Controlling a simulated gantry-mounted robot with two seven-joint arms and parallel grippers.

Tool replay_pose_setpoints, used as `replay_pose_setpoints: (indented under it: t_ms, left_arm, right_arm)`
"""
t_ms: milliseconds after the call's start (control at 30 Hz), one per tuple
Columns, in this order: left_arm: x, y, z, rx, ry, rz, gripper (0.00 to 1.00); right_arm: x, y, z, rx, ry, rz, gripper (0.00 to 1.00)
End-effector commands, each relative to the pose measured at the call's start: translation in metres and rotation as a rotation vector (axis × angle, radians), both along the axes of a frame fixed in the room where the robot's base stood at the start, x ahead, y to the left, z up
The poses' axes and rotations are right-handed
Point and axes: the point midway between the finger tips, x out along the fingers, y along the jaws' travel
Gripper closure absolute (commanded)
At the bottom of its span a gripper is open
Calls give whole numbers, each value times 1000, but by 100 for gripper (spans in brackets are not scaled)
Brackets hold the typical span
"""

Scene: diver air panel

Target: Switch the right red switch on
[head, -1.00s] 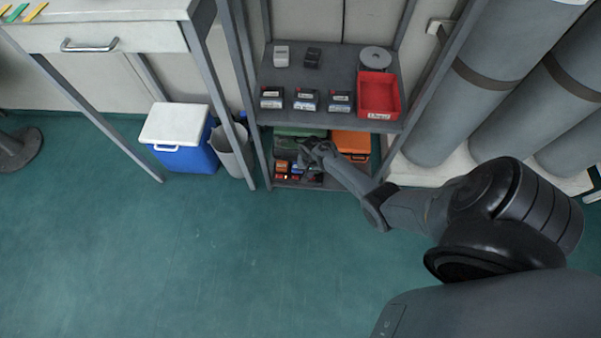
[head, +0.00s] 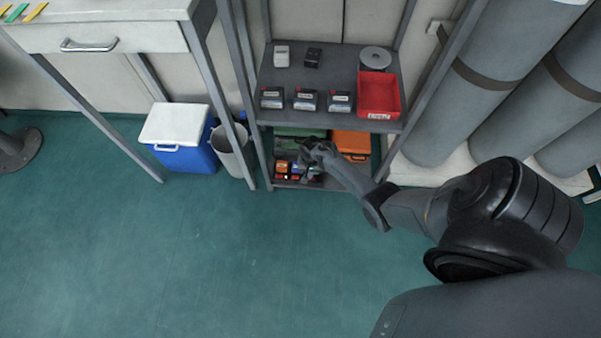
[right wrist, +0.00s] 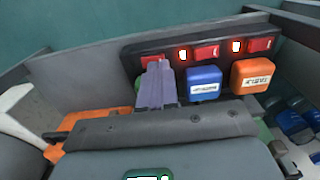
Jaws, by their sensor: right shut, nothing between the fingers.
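A dark power strip with red switches stands on the low shelf; it shows in the right wrist view (right wrist: 220,38), which is turned round against the head view. There I see a middle red switch (right wrist: 207,51), a red switch at the right end (right wrist: 260,44) and a partly hidden red switch at the left end (right wrist: 152,61). Two small lamps glow between them. My right gripper (right wrist: 154,68) is shut and empty, its tips at the left-end switch; I cannot tell whether they touch it. In the head view my right gripper (head: 306,164) reaches into the lower shelf. My left gripper is not in view.
A blue plug (right wrist: 203,83) and an orange plug (right wrist: 252,75) sit on the strip close beside my fingers. An orange case (head: 351,143) stands behind. The upper shelf (head: 335,60) with a red bin (head: 378,97) lies above the arm. The floor in front is free.

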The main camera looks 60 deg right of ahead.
Motion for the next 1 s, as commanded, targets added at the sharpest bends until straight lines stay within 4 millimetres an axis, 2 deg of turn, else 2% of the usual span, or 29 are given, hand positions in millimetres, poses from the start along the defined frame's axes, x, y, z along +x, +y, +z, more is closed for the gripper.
replay_pose_setpoints:
  t_ms: [1000]
  left_arm:
    - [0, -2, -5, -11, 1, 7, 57]
  right_arm:
    - [1, 0, -14, 0, -1, 0, 100]
